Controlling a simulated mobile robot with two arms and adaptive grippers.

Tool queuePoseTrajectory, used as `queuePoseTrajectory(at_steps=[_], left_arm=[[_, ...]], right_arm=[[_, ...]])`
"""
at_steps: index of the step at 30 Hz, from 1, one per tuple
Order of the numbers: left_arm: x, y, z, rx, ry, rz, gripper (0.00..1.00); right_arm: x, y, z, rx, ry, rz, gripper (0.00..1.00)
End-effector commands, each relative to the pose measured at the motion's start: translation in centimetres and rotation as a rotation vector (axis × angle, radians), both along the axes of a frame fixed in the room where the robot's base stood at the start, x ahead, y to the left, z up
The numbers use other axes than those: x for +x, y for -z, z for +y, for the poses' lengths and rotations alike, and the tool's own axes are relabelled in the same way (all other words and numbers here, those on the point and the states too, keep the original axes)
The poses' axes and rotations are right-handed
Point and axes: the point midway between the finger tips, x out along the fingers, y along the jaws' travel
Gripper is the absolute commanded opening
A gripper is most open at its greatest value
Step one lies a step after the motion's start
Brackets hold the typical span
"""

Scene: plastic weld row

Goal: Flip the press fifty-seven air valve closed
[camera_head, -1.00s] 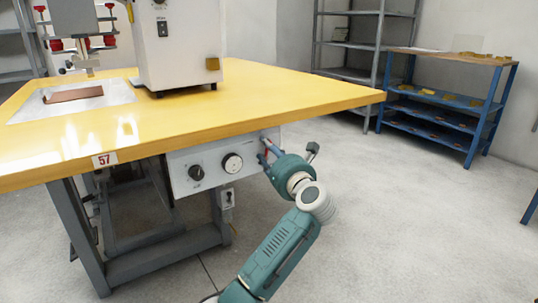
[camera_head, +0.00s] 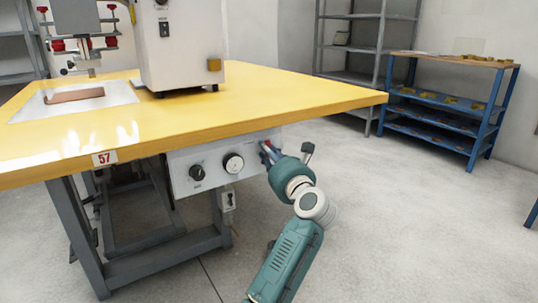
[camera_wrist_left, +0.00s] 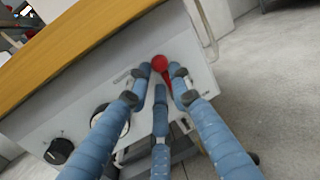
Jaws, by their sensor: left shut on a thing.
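The press fifty-seven air valve shows in the left wrist view as a red handle (camera_wrist_left: 160,62) on the pale control panel (camera_wrist_left: 75,120) under the table edge. My left gripper (camera_head: 268,152) is at the right end of that panel in the head view. In the left wrist view its blue fingers (camera_wrist_left: 161,78) are closed around the red handle, one on each side, with a third finger below. The fingers hide part of the handle and the valve body. My right gripper is not in view.
The yellow table (camera_head: 250,113) with its "57" label (camera_head: 105,158) overhangs the panel. A black knob (camera_head: 196,173) and a round gauge (camera_head: 233,163) sit left of my gripper. A blue rack (camera_head: 430,120) stands far right. Open floor lies between.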

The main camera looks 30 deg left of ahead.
Motion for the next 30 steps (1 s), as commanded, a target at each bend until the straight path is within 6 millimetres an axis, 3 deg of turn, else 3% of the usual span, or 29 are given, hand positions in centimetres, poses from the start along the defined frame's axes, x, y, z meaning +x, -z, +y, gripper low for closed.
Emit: queuePoseTrajectory(at_steps=[5,6,9,19,30], left_arm=[[0.0,0.6,-0.1,-0.005,-0.001,0.012,0.0],[0.0,0.6,-0.1,-0.005,-0.001,0.012,0.22],[0.0,0.5,-0.1,-0.004,0.0,0.011,0.36],[-0.2,0.4,-0.5,-0.003,0.001,0.008,0.36],[-3.3,0.7,-5.2,-0.005,0.002,0.01,0.36]], right_arm=[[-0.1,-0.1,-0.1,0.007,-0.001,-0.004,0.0],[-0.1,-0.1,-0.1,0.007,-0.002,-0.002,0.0],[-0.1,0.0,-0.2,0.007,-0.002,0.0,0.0],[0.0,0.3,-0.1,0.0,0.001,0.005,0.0],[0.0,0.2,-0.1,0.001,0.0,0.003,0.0]])
